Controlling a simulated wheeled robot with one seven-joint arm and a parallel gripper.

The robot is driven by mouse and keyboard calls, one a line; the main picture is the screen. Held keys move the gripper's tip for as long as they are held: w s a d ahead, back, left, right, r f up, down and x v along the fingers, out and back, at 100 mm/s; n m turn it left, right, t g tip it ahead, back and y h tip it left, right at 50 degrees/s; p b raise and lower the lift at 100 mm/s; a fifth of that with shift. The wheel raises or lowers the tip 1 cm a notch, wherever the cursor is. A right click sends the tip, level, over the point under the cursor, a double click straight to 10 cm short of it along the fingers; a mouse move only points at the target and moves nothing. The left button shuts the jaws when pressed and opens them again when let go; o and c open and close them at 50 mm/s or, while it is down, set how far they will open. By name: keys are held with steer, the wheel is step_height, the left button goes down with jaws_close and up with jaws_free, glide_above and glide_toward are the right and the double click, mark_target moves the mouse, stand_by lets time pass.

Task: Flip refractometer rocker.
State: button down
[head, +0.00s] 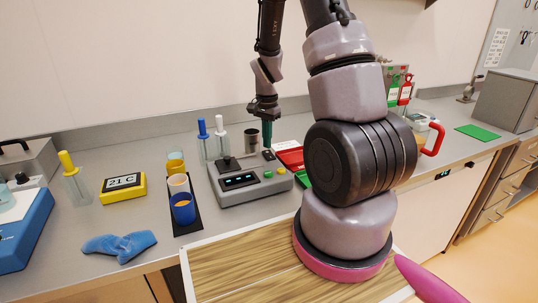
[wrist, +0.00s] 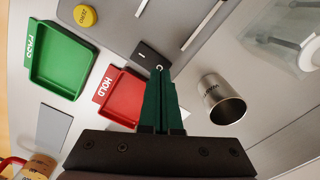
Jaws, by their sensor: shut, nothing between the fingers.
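The refractometer (head: 243,188) is a grey box with a lit display, a green button and a yellow button on the counter. Its rocker (head: 269,155) is a small black switch at the box's back right. In the wrist view the rocker (wrist: 146,52) lies just beyond my fingertips, with a white line and a ring mark on it. My gripper (head: 267,146) points down over the rocker, its green fingers shut and empty. In the wrist view my gripper (wrist: 159,72) covers the rocker's near end. I cannot tell whether the tips touch it.
A red HOLD tray (wrist: 120,96) and a green PASS tray (wrist: 60,58) lie beside the refractometer. A metal cup (wrist: 221,100) stands close to my fingers. Dropper bottles (head: 222,140) and coloured cups (head: 182,207) stand to the left. A blue cloth (head: 118,245) lies at front left.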

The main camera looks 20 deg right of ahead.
steer(key=shift+f, duration=0.9)
stand_by(0.8)
steer(key=shift+r, duration=3.55)
step_height(320, 180, up, 18)
steer(key=n+t+y, duration=0.1)
steer(key=n+t, duration=0.3)
glide_above(267, 151)
steer(key=s+a, duration=0.4)
steer(key=s, duration=0.3)
steer(key=s+a+r+n+t+y, duration=0.1)
steer(key=s+a+r+n+t, duration=0.2)
steer(key=s+r, duration=0.5)
steer(key=shift+s+a+r+n, duration=0.3)
steer(key=shift+s+r+n, duration=0.1)
steer(key=shift+s, duration=1.6)
